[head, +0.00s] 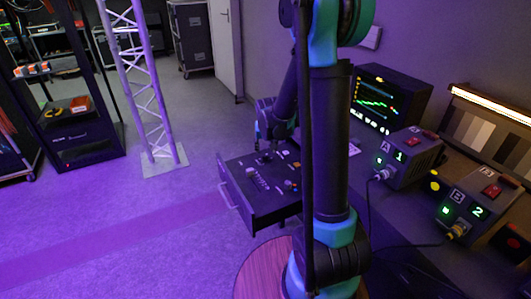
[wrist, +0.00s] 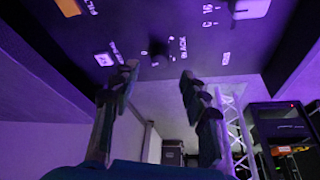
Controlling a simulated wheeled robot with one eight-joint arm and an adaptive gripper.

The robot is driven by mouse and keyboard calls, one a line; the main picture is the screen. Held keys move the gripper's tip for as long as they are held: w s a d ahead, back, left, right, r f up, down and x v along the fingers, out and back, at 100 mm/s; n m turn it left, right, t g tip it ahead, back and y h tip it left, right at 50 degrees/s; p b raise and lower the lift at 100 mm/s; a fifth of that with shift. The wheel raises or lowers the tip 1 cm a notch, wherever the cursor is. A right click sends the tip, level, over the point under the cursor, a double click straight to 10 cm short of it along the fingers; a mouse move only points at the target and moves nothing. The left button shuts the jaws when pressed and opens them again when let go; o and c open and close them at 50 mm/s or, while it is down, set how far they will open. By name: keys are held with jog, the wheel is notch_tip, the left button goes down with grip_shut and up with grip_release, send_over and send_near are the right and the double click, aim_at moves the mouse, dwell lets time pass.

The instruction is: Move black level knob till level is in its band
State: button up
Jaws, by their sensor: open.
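The small dark knob (wrist: 157,49) beside the "BLACK" label is on the dark control panel (wrist: 215,25) in the wrist view. My gripper (wrist: 157,76) is open, its two fingers apart on either side of the knob's line, with their tips just short of it. No contact shows. In the head view the panel (head: 233,175) is a pulled-out drawer with several knobs and buttons, and my gripper (head: 264,142) is over its far edge, partly hidden by my arm. The monitor (head: 392,100) shows a green trace with coloured marks; whether the level is in its band is too small to tell.
Two grey boxes, A (head: 408,158) and B (head: 476,207), with lit green displays and cables stand on the desk right of my arm. A lattice truss (head: 143,80) and a rack (head: 75,110) stand at the left. The floor between is clear.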

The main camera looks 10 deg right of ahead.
jog(key=v, duration=0.6)
jog(key=shift+r, duration=0.15)
jog(key=s+d+f, duration=0.1)
jog(key=s+d, duration=0.1)
jog(key=s, duration=1)
jog(key=s+d+f+n, duration=0.1)
jog(key=s+d+f, duration=0.1)
jog(key=s, duration=1.1)
jog(key=shift+d+f, duration=0.25)
jog(key=shift+d, duration=0.05)
jog(key=shift+s, duration=0.2)
